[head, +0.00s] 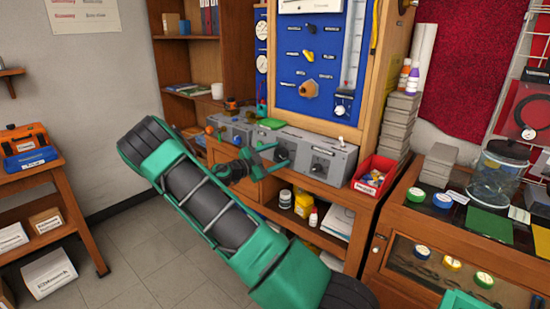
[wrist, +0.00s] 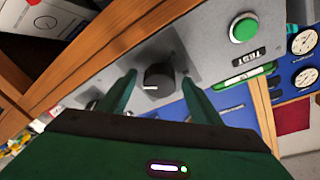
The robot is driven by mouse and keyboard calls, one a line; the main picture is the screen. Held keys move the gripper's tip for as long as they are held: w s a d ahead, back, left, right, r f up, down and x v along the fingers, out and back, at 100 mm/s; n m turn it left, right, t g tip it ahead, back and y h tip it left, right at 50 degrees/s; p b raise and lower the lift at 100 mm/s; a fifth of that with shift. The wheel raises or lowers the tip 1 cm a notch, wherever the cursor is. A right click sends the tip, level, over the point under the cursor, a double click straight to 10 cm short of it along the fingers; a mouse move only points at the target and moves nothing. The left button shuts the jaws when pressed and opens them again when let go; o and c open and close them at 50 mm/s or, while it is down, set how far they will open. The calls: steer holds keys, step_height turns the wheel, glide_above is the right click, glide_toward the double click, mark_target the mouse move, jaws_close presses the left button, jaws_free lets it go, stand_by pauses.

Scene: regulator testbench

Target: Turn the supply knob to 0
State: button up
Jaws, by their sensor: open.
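A round black knob (wrist: 158,76) with a white pointer line sits on a grey panel in the wrist view. Its pointer is toward the lower left of that picture. I cannot read a label naming it. My gripper (wrist: 158,84) is open, with one green finger on each side of the knob; whether they touch it I cannot tell. In the head view my gripper (head: 268,153) is at the front of the grey bench unit (head: 296,144), partly hiding its left part. Another black knob (head: 318,168) shows on the unit's right part.
A green button (wrist: 243,29) labelled TEST is beside the knob on the panel. A red bin (head: 373,175) stands right of the unit, near stacked grey boxes (head: 400,117). A blue gauge board (head: 310,60) rises behind. Shelves with bottles (head: 304,205) are below.

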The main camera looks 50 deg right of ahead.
steer(key=shift+a, duration=0.1)
steer(key=c, duration=1.1)
